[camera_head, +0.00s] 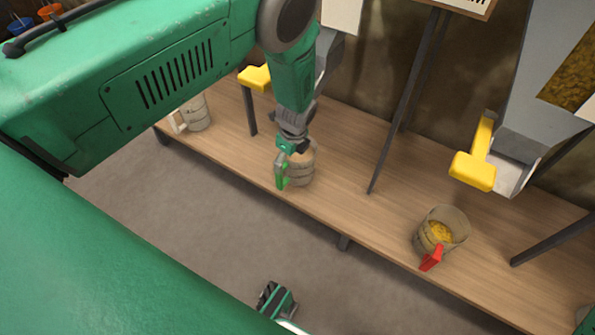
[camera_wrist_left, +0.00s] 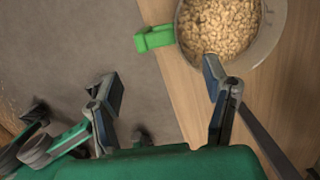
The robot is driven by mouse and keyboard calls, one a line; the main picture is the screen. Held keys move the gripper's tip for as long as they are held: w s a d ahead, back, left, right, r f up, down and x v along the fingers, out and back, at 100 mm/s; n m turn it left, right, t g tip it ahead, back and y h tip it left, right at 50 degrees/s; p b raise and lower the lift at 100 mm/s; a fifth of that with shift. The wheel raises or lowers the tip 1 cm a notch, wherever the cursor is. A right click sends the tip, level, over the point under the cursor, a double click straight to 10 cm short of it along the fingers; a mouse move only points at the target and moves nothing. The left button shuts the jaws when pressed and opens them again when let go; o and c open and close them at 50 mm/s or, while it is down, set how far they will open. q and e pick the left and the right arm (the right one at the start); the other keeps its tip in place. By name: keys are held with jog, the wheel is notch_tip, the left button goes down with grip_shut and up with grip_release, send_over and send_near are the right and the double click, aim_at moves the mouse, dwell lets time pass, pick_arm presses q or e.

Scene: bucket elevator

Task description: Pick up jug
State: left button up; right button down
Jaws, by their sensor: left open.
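A grey jug (camera_head: 302,170) with a green handle (camera_head: 281,171) stands upright on the wooden bench, directly under my left gripper (camera_head: 291,147). In the left wrist view the same jug (camera_wrist_left: 272,30) is partly cut off at the top and holds pale beige pieces. Its green handle (camera_wrist_left: 155,38) points left there, ahead of the gap between the spread fingers of my left gripper (camera_wrist_left: 160,80). The fingers are open and empty, apart from the handle. Another jug (camera_head: 452,217) has a red handle and yellow contents. A third jug (camera_head: 197,114) has a whitish handle.
The wooden bench (camera_head: 372,215) runs diagonally, with dark support posts (camera_head: 408,95) rising from it. Grey chutes with yellow levers (camera_head: 474,170) hang above it at the right, and another yellow lever (camera_head: 256,78) is left of my arm.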

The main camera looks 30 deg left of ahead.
aim_at(294, 166)
pick_arm(q)
jog(key=f+b, duration=0.1)
jog(key=f, duration=0.1)
jog(key=a+f+b, duration=0.1)
jog(key=f, duration=0.2)
jog(key=a+f+b, duration=0.1)
jog(key=f, duration=0.1)
jog(key=shift+w+a+f+b, duration=0.15)
jog(key=shift+a+f+b, duration=0.1)
jog(key=shift+b, duration=0.15)
jog(key=shift+r, duration=0.1)
grip_shut()
jog(key=shift+r, duration=0.15)
